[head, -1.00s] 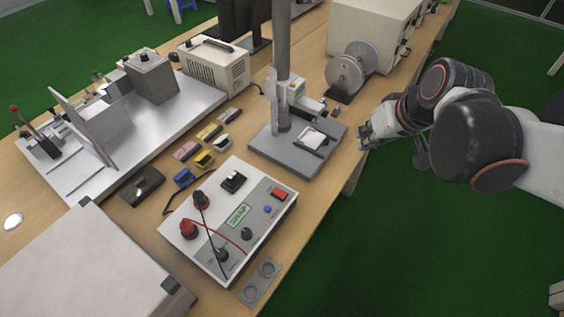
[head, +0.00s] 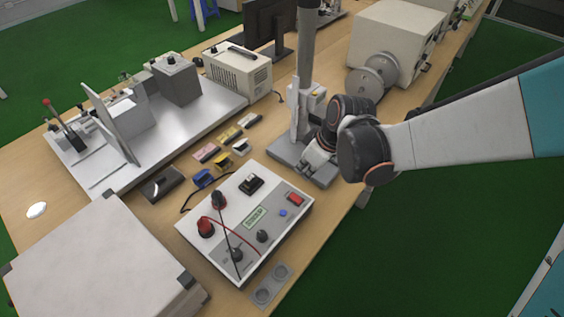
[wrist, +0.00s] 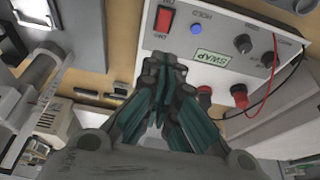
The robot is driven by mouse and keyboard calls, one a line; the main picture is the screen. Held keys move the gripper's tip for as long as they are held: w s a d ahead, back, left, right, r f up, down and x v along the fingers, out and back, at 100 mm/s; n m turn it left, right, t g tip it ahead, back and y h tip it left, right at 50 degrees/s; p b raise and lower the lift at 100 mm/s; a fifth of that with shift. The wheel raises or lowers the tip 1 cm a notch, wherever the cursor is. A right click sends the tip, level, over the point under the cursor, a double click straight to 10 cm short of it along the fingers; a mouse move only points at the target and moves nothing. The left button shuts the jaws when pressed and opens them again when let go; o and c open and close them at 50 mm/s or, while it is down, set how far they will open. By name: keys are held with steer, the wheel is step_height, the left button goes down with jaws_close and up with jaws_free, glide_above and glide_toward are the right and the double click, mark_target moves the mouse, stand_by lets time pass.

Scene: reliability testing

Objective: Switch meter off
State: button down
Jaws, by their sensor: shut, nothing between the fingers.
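The meter (head: 222,238) is a white and grey box on the bench, with a red rocker switch (head: 296,199), a blue button (head: 283,213), a green label, black knobs and red terminals with leads. In the wrist view the meter (wrist: 222,85) fills the upper right, with its red switch (wrist: 164,22) at its left end. My gripper (head: 306,170) is beyond the switch end of the meter, over the grey stand base, apart from the switch. In the wrist view my gripper (wrist: 163,72) is shut and empty, its fingertips below the switch in the picture.
The grey stand (head: 306,75) rises right behind my gripper. Small coloured blocks (head: 222,162) lie left of it. A large white box (head: 100,265) stands at the near left. A socket plate (head: 271,284) lies by the meter's near edge. Right of the bench edge is open green floor.

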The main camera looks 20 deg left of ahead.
steer(key=b, duration=0.4)
glide_toward(289, 196)
steer(key=x, duration=0.5)
steer(key=shift+w+a+f, duration=0.15)
steer(key=shift+w+a, duration=0.05)
steer(key=shift+w, duration=0.1)
steer(key=shift+w+a+f+g+h, duration=0.1)
steer(key=shift+a+f+g+h, duration=0.1)
steer(key=shift+h, duration=0.35)
steer(key=shift+a+f+g+h, duration=0.2)
steer(key=shift+f+h, duration=0.05)
steer(key=shift+h, duration=0.3)
steer(key=shift+a+f+b, duration=0.1)
steer(key=shift+f+b, duration=0.15)
steer(key=shift+b, duration=0.45)
